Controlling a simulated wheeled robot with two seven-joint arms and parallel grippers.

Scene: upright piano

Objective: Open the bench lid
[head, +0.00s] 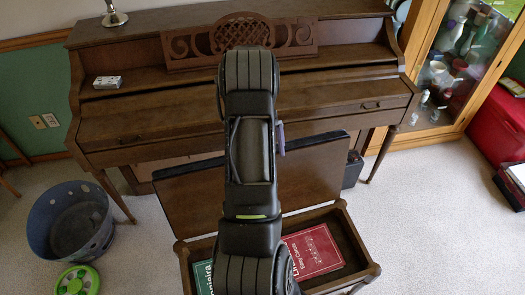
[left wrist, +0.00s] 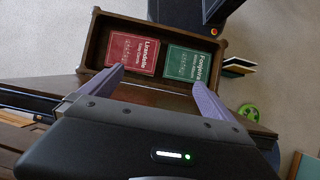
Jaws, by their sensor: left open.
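The piano bench (head: 358,240) stands in front of the piano with its dark wooden lid (head: 315,170) raised at the back, leaning toward the piano. Its compartment is uncovered, with a red book (head: 314,252) and a partly hidden green book (head: 203,277) inside. In the left wrist view the bench box (left wrist: 98,42) shows both books, and the lid's brown face (left wrist: 155,97) shows between my fingers. My left gripper (left wrist: 158,84) is open with nothing between its purple fingers. In the head view my arm hides most of it and the lid's middle. My right gripper is not in view.
The upright piano (head: 150,117) stands close behind the lid. A blue-grey bin (head: 72,220) and a green round toy (head: 78,281) are on the floor at left. A glass cabinet (head: 455,60) and red box (head: 497,115) are at right. Carpet right of the bench is clear.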

